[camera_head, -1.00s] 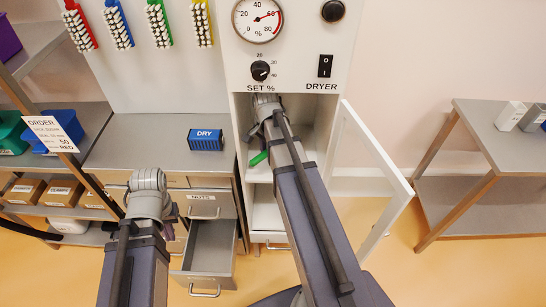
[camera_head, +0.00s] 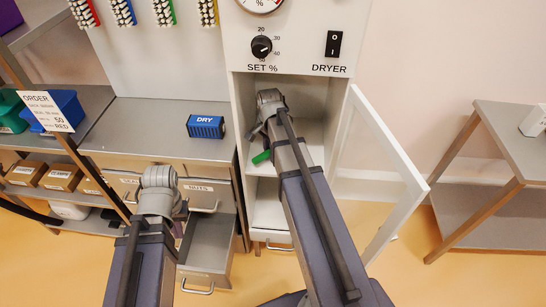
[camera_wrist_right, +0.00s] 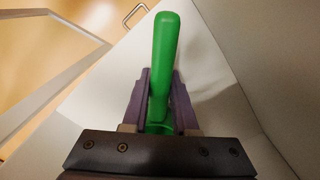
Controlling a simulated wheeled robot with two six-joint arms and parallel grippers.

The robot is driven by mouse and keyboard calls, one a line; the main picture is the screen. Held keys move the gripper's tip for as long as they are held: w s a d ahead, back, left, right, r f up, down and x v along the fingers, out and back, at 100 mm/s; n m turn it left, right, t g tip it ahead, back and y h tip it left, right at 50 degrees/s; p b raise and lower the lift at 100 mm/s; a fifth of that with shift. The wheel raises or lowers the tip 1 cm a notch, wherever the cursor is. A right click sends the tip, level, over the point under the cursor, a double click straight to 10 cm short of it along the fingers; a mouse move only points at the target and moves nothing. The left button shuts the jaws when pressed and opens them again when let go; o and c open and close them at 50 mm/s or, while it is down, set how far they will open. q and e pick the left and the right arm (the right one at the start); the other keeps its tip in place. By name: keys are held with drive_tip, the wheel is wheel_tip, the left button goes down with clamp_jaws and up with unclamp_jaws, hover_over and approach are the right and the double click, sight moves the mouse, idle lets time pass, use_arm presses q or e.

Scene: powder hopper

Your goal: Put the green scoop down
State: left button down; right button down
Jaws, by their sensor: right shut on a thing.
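The green scoop (camera_head: 262,157) shows as a small green end beside my right arm, inside the open white cabinet (camera_head: 240,95). In the right wrist view, its green handle (camera_wrist_right: 166,60) stands between the two fingers of my right gripper (camera_wrist_right: 160,100), which is shut on it. The scoop's bowl is hidden, and I cannot tell whether the scoop touches the shelf. In the head view my right gripper's fingers are mostly hidden by its own arm. My left gripper is low at the left, in front of the drawers; its fingers are hidden behind the wrist.
The cabinet door (camera_head: 388,165) stands open to the right. An open drawer (camera_head: 209,248) juts out below the counter (camera_head: 155,130), which holds a blue DRY box (camera_head: 206,127). A side table (camera_head: 510,135) stands at the right. Blue and green bins sit on the left shelf.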

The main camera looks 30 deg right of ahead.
drive_tip(key=shift+d, duration=0.2)
drive_tip(key=shift+a, duration=0.25)
drive_tip(key=shift+f, duration=0.15)
drive_tip(key=c, duration=0.7)
unclamp_jaws()
drive_tip(key=shift+d, duration=0.1)
wheel_tip(320, 180, up, 8)
drive_tip(key=p, duration=0.7)
drive_tip(key=shift+p, duration=0.4)
